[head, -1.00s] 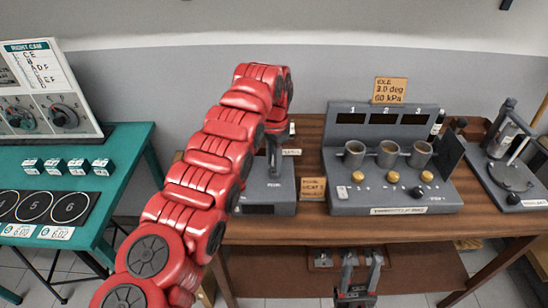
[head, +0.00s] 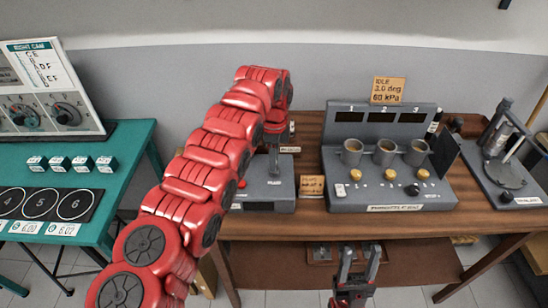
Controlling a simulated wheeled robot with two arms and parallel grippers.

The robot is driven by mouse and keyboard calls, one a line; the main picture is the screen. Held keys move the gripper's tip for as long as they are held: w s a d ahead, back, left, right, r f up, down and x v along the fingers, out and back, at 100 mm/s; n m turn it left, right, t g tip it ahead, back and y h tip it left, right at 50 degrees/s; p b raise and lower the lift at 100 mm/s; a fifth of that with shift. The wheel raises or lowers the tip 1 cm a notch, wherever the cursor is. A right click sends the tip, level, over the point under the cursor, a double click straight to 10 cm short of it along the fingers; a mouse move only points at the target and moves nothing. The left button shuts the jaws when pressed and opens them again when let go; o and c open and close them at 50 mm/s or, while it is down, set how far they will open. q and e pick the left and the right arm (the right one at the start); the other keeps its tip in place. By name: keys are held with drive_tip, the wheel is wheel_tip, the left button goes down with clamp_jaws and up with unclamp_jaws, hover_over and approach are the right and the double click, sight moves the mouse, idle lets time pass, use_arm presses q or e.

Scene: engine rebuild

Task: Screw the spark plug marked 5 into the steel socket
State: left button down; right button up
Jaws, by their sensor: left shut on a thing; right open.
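My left gripper (head: 274,166) is at the end of the red arm, pointing down over the grey bench unit (head: 262,198) at the left of the wooden bench. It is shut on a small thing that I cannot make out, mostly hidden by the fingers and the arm. I cannot read a mark 5 on any spark plug, and the steel socket cannot be told apart here. My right gripper (head: 358,254) is open and empty, low in front of the bench's front edge.
A grey console (head: 392,196) with three metal cups and yellow knobs stands mid-bench. A grey stand (head: 502,180) is at the right. A teal table (head: 128,150) at the left holds several small boxes and a mat with numbered circles (head: 40,204), including a 5.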

use_arm(q)
drive_tip(key=m, duration=0.3)
drive_tip(key=c, duration=0.6)
unclamp_jaws()
